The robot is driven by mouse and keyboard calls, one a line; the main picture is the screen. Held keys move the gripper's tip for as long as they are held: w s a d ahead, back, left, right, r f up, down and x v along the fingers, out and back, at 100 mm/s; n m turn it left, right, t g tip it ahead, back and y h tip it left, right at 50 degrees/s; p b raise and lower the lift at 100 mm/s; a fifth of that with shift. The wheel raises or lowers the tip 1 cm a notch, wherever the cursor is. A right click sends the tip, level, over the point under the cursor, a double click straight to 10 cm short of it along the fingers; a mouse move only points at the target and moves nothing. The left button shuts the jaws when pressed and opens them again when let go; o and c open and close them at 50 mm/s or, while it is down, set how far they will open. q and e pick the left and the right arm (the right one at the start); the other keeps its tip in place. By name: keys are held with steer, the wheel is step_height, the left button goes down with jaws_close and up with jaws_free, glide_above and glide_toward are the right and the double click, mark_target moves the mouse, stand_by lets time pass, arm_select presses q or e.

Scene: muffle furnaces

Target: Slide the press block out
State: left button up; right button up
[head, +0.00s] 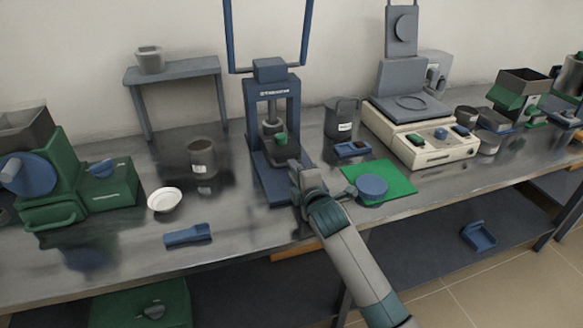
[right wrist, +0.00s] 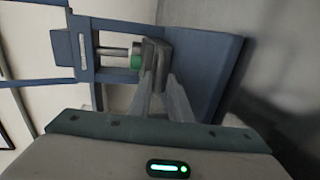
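The blue press (head: 268,95) stands upright near the middle of the bench in the head view. Its dark grey press block (head: 278,152) sits low between the columns, with a small green part (head: 281,138) by it. My right gripper (head: 296,172) is at the front of the press, close to the block. In the right wrist view, its two fingers (right wrist: 160,82) are apart and reach up to the grey block (right wrist: 157,58), beside the green part (right wrist: 136,62). I cannot tell whether they clamp it. My left gripper is not in view.
A green mat (head: 400,178) with a blue round piece (head: 371,187) lies right of my gripper. A white dish (head: 165,200), a dark beaker (head: 202,157) and a blue tool (head: 188,235) are to the left. The bench front between is clear.

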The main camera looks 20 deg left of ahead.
steer(key=shift+w+a+f, duration=0.1)
steer(key=shift+w+a, duration=0.25)
steer(key=shift+w, duration=0.1)
steer(key=shift+w+a+f, duration=0.1)
steer(key=shift+w+a, duration=0.2)
steer(key=shift+w, duration=0.2)
steer(key=shift+w+a, duration=0.15)
steer(key=shift+w, duration=0.05)
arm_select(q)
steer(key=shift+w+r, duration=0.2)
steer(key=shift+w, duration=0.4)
arm_select(e)
jaws_close()
